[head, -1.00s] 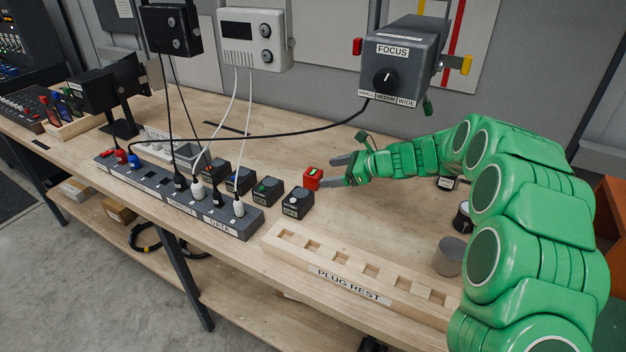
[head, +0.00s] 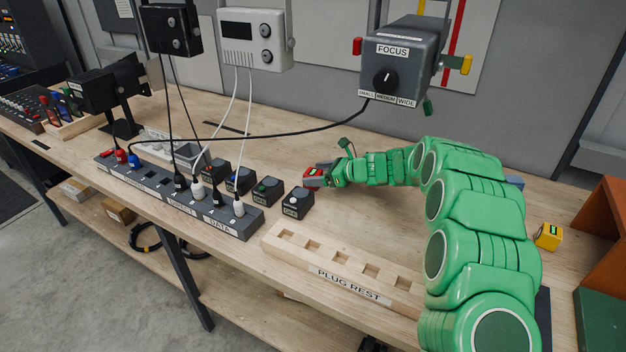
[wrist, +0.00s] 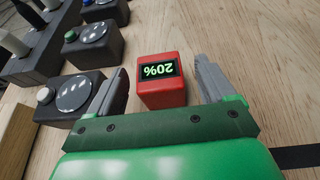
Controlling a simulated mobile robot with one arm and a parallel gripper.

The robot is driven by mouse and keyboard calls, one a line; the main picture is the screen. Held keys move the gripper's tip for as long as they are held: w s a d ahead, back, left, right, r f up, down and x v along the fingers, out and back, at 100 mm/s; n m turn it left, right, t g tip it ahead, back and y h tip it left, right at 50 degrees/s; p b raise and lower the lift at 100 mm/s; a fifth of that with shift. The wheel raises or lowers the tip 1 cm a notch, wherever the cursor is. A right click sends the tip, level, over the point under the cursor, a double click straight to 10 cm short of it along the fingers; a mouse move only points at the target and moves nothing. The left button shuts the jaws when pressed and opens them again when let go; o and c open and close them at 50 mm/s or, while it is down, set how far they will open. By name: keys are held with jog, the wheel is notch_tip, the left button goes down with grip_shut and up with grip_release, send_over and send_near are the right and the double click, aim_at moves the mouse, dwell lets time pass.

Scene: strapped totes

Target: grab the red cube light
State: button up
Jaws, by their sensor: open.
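The red cube light (wrist: 162,88) sits on the wooden bench. Its top display reads "20%" upside down in the wrist view. My gripper (wrist: 160,85) is open, with one grey finger on each side of the cube. A small gap shows between the cube and the right finger; the left finger is close beside it. In the head view the red cube light (head: 312,170) is partly hidden by my gripper (head: 316,176), whose fingers reach around it from the right.
Dark button boxes (head: 298,202) stand just left of the cube, close to my left finger. A wooden plug rest (head: 345,278) lies in front. A power strip (head: 240,229) with plugged cables is at left. A yellow cube (head: 548,236) sits at far right.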

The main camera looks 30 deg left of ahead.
aim_at(308, 174)
jog(key=shift+x, duration=1.8)
jog(key=c, duration=1.2)
jog(key=shift+r, duration=0.1)
